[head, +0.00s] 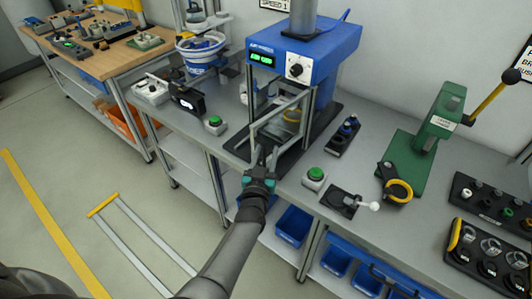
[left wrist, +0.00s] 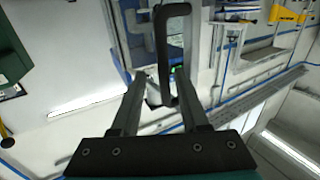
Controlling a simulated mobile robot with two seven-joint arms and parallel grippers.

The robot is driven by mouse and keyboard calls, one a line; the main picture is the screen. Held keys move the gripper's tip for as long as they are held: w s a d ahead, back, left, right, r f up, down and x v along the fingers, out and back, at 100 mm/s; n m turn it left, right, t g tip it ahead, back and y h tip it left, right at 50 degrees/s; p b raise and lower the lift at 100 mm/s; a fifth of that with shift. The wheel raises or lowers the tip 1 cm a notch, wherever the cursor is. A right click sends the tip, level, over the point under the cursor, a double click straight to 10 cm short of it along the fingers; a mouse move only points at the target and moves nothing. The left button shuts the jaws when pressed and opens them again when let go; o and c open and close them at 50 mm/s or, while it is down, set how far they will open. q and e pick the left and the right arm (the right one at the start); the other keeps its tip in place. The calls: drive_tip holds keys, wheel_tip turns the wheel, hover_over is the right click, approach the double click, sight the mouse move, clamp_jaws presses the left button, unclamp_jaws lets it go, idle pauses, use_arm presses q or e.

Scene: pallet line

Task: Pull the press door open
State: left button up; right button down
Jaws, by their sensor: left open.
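The blue press (head: 300,45) stands on the grey bench, with a lit green display. Its grey-framed door (head: 279,104) is on the front, below the blue head; I cannot tell whether it stands slightly ajar. My left gripper (head: 264,148) is at the lower front of the door, jaws open. In the left wrist view a dark loop-shaped handle (left wrist: 161,48) rises between the two open fingers (left wrist: 160,78). One bar of the handle shows in the gap; I cannot tell whether a finger touches it. In the head view the gripper largely hides the handle. My right gripper is out of view.
Green push buttons (head: 316,174) and (head: 214,122) sit beside the press. A small lever switch (head: 345,202) and a green lever press (head: 425,140) stand to the right. Blue bins (head: 293,224) are below the bench.

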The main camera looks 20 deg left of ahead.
use_arm(q)
drive_tip(key=shift+s+d+p, duration=0.1)
drive_tip(key=shift+s+p, duration=0.3)
drive_tip(key=shift+s, duration=0.15)
drive_tip(key=s+d+p, duration=0.2)
drive_tip(key=s+p, duration=0.2)
drive_tip(key=s, duration=1)
drive_tip(key=shift+d+p, duration=0.2)
drive_tip(key=shift+p, duration=0.15)
drive_tip(key=shift+w, duration=0.1)
